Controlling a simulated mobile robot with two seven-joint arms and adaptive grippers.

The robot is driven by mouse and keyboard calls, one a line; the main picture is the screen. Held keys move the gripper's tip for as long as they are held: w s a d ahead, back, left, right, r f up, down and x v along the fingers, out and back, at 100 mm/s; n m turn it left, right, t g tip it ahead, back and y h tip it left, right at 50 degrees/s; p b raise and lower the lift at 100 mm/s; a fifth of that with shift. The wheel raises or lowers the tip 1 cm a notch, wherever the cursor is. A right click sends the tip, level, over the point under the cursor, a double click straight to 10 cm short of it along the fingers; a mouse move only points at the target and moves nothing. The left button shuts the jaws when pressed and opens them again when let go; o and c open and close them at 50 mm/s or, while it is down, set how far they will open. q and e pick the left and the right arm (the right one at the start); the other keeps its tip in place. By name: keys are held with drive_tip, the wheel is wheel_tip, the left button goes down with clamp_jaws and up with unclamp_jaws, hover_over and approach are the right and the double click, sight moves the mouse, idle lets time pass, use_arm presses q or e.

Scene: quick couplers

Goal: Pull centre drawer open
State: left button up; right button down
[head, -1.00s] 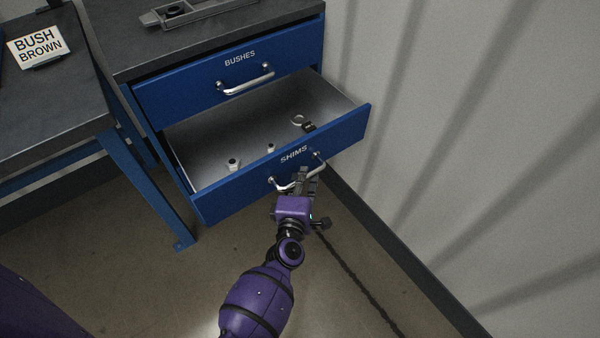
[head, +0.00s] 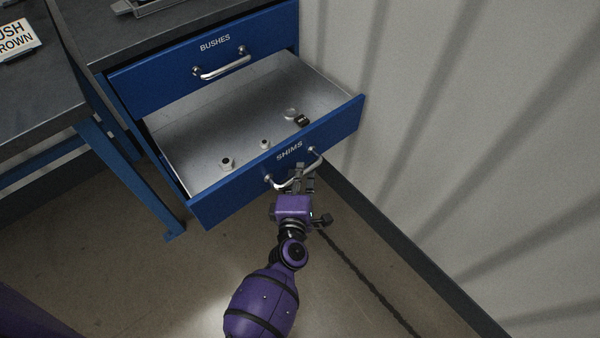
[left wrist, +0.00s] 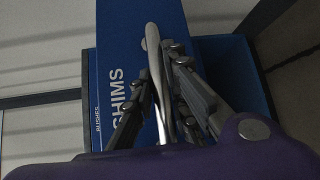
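The blue drawer marked SHIMS (head: 230,203) stands well out from the cabinet, below the closed BUSHES drawer (head: 150,87). Its silver bar handle (head: 314,165) is on the front and also shows in the left wrist view (left wrist: 154,62). My left gripper (head: 299,174) is at this handle, and in the left wrist view its fingers lie on both sides of the bar, closed around it. The exact contact is partly hidden. My right gripper is in neither view.
Inside the open drawer lie several small parts, among them a pale bush (head: 227,163) and a dark piece (head: 302,120). A wall (head: 420,120) runs close on the right. A workbench (head: 40,100) stands at the left. The floor in front is clear.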

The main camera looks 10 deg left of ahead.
use_arm(q)
drive_tip(key=o, duration=0.4)
drive_tip(key=shift+c, duration=0.2)
drive_tip(key=s+d+r, duration=0.1)
drive_tip(key=s, duration=1)
drive_tip(key=shift+s+d+r, duration=0.15)
drive_tip(key=shift+s+r, duration=0.2)
drive_tip(key=shift+s, duration=0.05)
